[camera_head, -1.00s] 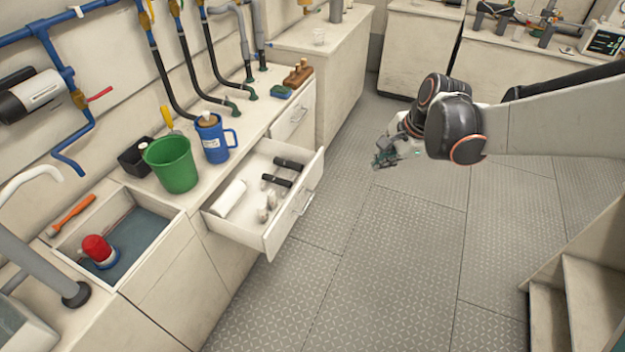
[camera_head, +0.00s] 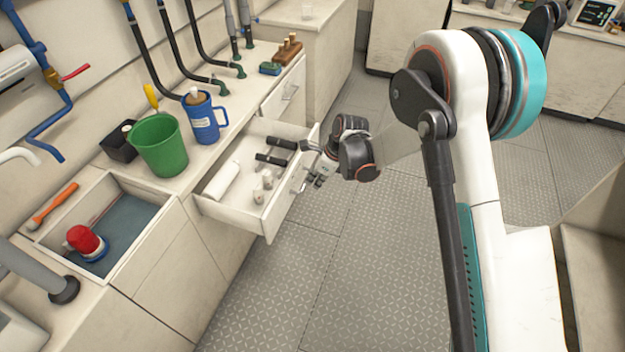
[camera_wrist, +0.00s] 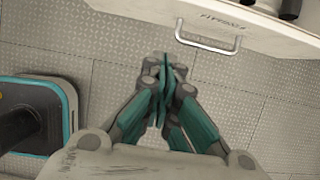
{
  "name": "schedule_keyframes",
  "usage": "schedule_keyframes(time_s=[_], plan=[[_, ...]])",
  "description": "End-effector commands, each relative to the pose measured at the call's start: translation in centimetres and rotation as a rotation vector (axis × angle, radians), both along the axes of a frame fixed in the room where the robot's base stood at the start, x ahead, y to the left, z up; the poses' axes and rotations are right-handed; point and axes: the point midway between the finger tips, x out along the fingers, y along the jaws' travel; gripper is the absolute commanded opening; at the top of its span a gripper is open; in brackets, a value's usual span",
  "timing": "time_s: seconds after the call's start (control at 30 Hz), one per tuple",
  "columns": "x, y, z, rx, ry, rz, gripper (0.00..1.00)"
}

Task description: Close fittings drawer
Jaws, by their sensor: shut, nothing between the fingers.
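The fittings drawer (camera_head: 235,219) is pulled open from the white counter in the head view. It holds a white roll (camera_head: 222,181), dark cylinders (camera_head: 271,159) and small pale fittings (camera_head: 262,188). Its front bears a metal bar handle (camera_head: 299,183). In the wrist view the handle (camera_wrist: 208,44) shows at the top, on the drawer front (camera_wrist: 265,32). My gripper (camera_head: 316,181) is just outside the drawer front, near the handle. In the wrist view my gripper (camera_wrist: 163,68) is shut and empty, with a gap of floor between its fingertips and the handle.
A green bucket (camera_head: 160,148), blue jug (camera_head: 204,118) and dark box (camera_head: 119,143) stand on the counter behind the drawer. A sink with a red-topped object (camera_head: 84,241) is at left. A closed drawer (camera_head: 283,92) is beyond. The patterned floor (camera_head: 375,270) in front is clear.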

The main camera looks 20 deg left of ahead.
Motion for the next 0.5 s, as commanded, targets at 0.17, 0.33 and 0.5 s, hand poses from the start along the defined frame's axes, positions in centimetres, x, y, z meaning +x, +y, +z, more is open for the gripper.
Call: schedule_keyframes(time_s=[0.17,0.33,0.5], plan=[[0.2,1.4,-3.8,0.000,-0.001,0.002,0.00],[0.2,2.6,-6.8,0.000,-0.001,0.002,0.00],[0.4,5.0,-6.6,-0.001,-0.001,0.004,0.00]])
